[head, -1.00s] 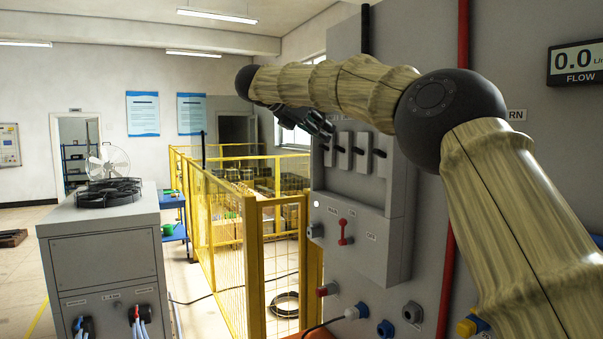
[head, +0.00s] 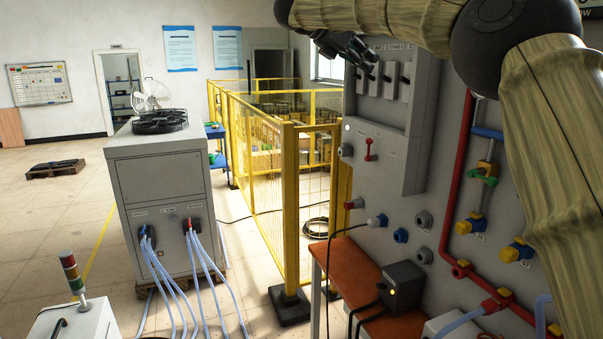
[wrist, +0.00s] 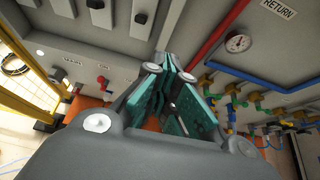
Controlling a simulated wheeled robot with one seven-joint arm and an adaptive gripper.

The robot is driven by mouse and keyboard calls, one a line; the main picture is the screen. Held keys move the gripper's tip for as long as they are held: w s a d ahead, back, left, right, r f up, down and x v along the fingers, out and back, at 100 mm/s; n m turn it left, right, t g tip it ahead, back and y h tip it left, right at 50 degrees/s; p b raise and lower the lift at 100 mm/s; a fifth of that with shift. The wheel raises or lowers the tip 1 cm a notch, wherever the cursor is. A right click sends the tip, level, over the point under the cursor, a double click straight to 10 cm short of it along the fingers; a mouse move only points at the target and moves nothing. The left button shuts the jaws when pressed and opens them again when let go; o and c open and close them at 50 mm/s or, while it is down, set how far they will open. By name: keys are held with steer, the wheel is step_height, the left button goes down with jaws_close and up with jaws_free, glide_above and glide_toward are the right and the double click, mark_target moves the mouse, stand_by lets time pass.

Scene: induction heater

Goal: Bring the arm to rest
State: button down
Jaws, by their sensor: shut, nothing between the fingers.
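My gripper (head: 345,47) is in the upper part of the head view, at the end of my wood-patterned arm, in front of the grey wall panel (head: 421,135) with its row of breaker switches (head: 385,80). In the wrist view my gripper (wrist: 170,62) shows its teal fingers drawn together, with nothing between them. The red-handled switch (head: 369,150) sits on the panel below the breakers and also shows left of the fingers in the wrist view (wrist: 102,80). I cannot tell how far the fingertips are from the panel.
A grey cabinet (head: 160,180) with a fan on top and hoses in front stands at left. Yellow fencing (head: 291,190) runs beside the panel. An orange bench (head: 345,272) holds a black box (head: 403,286). Red pipes (head: 452,190) and valves are at right. Open floor lies at left.

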steer(key=w+f+n+t+h, duration=0.1)
steer(key=w+f+n+t, duration=0.4)
steer(key=f, duration=1.2)
steer(key=w+f+n+t, duration=0.1)
steer(key=w+f+n, duration=0.3)
steer(key=f+n, duration=1)
steer(key=s+f+n+t+y+b, duration=0.1)
steer(key=s+f+n+y, duration=0.35)
steer(key=f, duration=1.25)
steer(key=s+f+n+t+y, duration=0.2)
steer(key=s+f+n, duration=0.5)
steer(key=f, duration=1.1)
steer(key=s+d+f+n+g+y+b, duration=0.15)
steer(key=s+f+n+g+y, duration=0.3)
steer(key=s+f+n, duration=1.25)
steer(key=s+d+f+g, duration=0.1)
steer(key=s+f+g, duration=0.2)
steer(key=s, duration=1.1)
steer(key=s+d+f+n+g+y, duration=0.1)
steer(key=s+d+f+g, duration=0.1)
steer(key=s, duration=1.2)
steer(key=s+d+f+g, duration=0.1)
steer(key=s+f+g, duration=0.3)
steer(key=s, duration=1)
steer(key=shift+d+f+y, duration=0.4)
steer(key=shift+f, duration=0.35)
